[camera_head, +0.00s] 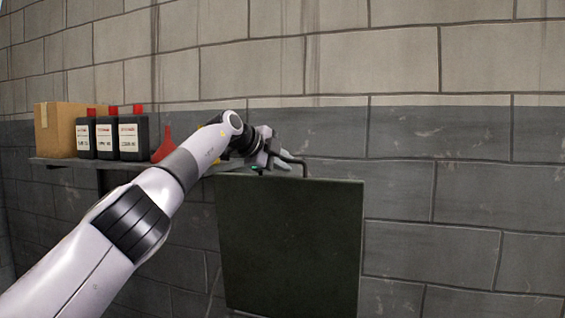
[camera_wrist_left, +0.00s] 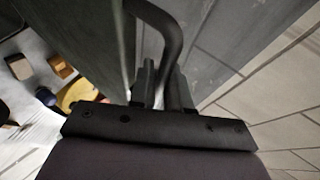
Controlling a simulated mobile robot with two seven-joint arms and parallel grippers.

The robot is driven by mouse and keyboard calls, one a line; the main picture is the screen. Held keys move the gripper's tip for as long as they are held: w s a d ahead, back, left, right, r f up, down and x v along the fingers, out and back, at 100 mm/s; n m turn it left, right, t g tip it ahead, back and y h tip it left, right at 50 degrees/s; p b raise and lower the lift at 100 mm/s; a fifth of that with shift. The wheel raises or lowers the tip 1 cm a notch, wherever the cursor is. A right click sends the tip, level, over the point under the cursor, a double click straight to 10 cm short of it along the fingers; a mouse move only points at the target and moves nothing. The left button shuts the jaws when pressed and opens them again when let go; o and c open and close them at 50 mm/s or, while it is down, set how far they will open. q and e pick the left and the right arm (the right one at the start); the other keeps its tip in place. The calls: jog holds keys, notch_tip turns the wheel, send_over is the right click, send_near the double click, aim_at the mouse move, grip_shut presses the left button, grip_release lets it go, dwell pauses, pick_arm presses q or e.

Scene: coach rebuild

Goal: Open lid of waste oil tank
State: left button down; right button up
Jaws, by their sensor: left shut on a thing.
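The dark green lid panel of the waste oil tank (camera_head: 290,250) stands near upright in front of the wall in the head view. The tank body below it cannot be made out. A thin dark bar handle (camera_head: 304,168) rises at its top edge. My left gripper (camera_head: 285,161) is at that top edge. In the left wrist view the curved black handle (camera_wrist_left: 166,22) runs down between the fingers of my left gripper (camera_wrist_left: 164,85), which is shut on it. My right gripper is not in view.
A shelf (camera_head: 52,162) on the left wall carries a cardboard box (camera_head: 56,130), several black bottles with red caps (camera_head: 133,138) and a red funnel (camera_head: 163,146). The block wall (camera_head: 450,190) is close behind the panel. The space right of the panel is clear.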

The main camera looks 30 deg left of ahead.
pick_arm(q)
jog(key=c, duration=1.2)
grip_release()
jog(key=shift+o, duration=0.2)
jog(key=shift+s+b, duration=0.15)
jog(key=shift+b, duration=0.2)
jog(key=b+v, duration=0.4)
jog(key=v, duration=0.3)
jog(key=shift+b, duration=0.3)
jog(key=shift+r, duration=0.1)
jog(key=shift+d, duration=0.1)
